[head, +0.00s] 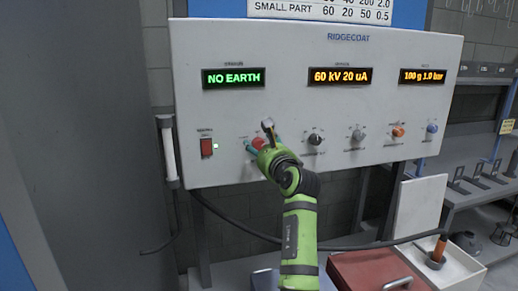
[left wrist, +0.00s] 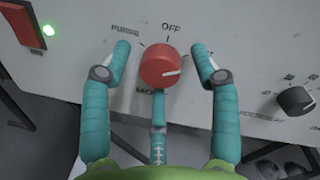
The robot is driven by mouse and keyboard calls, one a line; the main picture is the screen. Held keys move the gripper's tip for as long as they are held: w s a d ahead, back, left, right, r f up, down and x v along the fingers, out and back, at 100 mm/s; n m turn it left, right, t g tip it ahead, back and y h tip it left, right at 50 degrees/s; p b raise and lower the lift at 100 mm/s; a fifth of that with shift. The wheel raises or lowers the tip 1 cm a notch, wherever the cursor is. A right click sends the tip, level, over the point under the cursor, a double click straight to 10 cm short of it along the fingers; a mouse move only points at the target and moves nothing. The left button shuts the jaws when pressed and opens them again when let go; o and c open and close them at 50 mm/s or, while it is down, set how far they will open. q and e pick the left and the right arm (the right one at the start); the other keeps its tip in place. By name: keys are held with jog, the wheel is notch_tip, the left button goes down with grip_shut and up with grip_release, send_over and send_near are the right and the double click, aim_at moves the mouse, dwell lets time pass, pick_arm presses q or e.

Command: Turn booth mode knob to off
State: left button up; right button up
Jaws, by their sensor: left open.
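The booth mode knob (left wrist: 161,66) is red and round, with a white pointer line aimed right in the left wrist view. OFF is printed above it and PURGE to its upper left; the label on the right is mostly hidden by a finger. My left gripper (left wrist: 162,52) is open, with one teal finger on each side of the knob and a third below it. Gaps show between the side fingers and the knob; whether the lower finger touches it I cannot tell. In the head view my left gripper (head: 259,141) is at the panel and mostly covers the knob. My right gripper is out of view.
The white control panel (head: 400,50) shows NO EARTH on its left display (head: 233,78). A red rocker switch (head: 206,147) with a lit green lamp is left of the knob. A black knob (head: 315,139) is to its right. A red case (head: 370,272) stands below.

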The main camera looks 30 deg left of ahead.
pick_arm(q)
jog(key=shift+s+d, duration=0.1)
jog(key=shift+d, duration=0.05)
jog(key=shift+r, duration=0.1)
jog(key=c, duration=1.1)
jog(key=shift+c, duration=0.2)
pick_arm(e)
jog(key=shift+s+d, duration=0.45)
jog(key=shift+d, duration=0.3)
pick_arm(q)
jog(key=shift+r, duration=0.1)
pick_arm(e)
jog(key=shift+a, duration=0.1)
pick_arm(q)
jog(key=shift+r+n+p, duration=0.15)
jog(key=shift+n+p, duration=0.2)
jog(key=shift+n, duration=0.45)
jog(key=shift+n+p, duration=0.3)
jog(key=shift+n, duration=0.9)
jog(key=n, duration=0.4)
jog(key=shift+s+r+h, duration=0.1)
jog(key=shift+h, duration=0.2)
jog(key=shift+n, duration=1.7)
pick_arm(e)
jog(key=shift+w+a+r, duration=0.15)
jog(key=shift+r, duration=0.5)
